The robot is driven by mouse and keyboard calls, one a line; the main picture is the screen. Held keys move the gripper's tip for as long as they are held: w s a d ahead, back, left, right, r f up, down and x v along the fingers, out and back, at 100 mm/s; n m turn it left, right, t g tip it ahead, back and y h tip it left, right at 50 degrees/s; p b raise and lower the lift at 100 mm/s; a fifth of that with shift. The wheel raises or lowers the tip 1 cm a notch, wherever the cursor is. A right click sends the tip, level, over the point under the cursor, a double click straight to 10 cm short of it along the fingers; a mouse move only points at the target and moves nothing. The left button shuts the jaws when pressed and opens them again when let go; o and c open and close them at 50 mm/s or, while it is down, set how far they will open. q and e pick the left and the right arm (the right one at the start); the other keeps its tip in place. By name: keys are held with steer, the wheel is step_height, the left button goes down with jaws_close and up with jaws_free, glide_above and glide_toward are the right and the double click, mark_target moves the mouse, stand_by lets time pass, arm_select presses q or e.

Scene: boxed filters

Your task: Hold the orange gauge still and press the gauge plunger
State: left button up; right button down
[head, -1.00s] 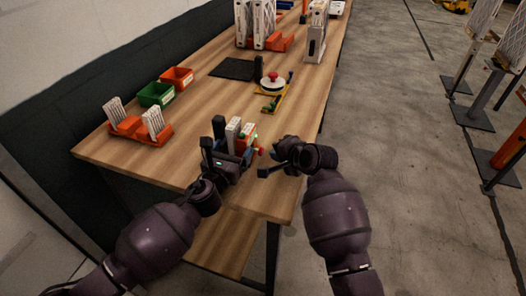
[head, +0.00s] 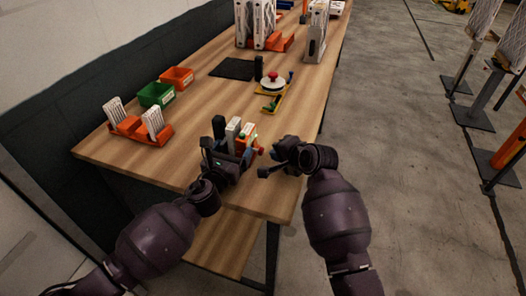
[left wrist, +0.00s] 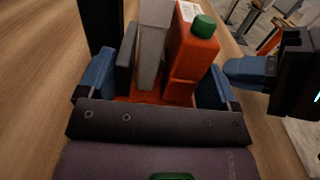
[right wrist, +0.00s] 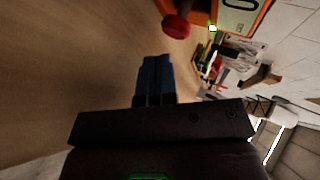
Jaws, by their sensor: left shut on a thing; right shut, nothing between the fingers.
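The orange gauge (head: 246,137) stands near the table's front right corner. In the left wrist view the orange gauge (left wrist: 193,60) has a green cap on top and stands beside a grey-white block (left wrist: 153,40). My left gripper (head: 231,160) has its blue fingers (left wrist: 155,88) on either side of the gauge assembly. In the right wrist view the red plunger knob (right wrist: 178,24) sticks out from the gauge's side, near its display (right wrist: 240,14). My right gripper (head: 277,152) is shut and empty to the right of the gauge; its blue fingertips (right wrist: 155,60) look apart from the knob.
An orange rack (head: 128,126) with white filters, a green bin (head: 156,94) and an orange bin (head: 177,76) stand at the left. A red-buttoned device (head: 272,82) and a black mat (head: 233,69) lie farther back. The middle of the table is clear.

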mark_target(263, 150)
steer(key=shift+a, duration=0.2)
stand_by(0.6)
steer(key=shift+w+a, duration=0.1)
steer(key=shift+a, duration=0.15)
steer(key=shift+w+a, duration=0.2)
steer(key=shift+a, duration=0.5)
stand_by(1.1)
arm_select(q)
steer(key=shift+s+d+r, duration=0.1)
steer(key=shift+d, duration=0.25)
arm_select(e)
steer(key=shift+a+r, duration=0.15)
steer(key=shift+a, duration=0.7)
stand_by(0.4)
steer(key=shift+d, duration=0.1)
steer(key=shift+s+d+r, duration=0.1)
steer(key=shift+s+d, duration=0.1)
steer(key=shift+d, duration=0.55)
arm_select(q)
steer(key=shift+a, duration=0.3)
arm_select(e)
steer(key=shift+s+d, duration=0.15)
steer(key=shift+d, duration=0.8)
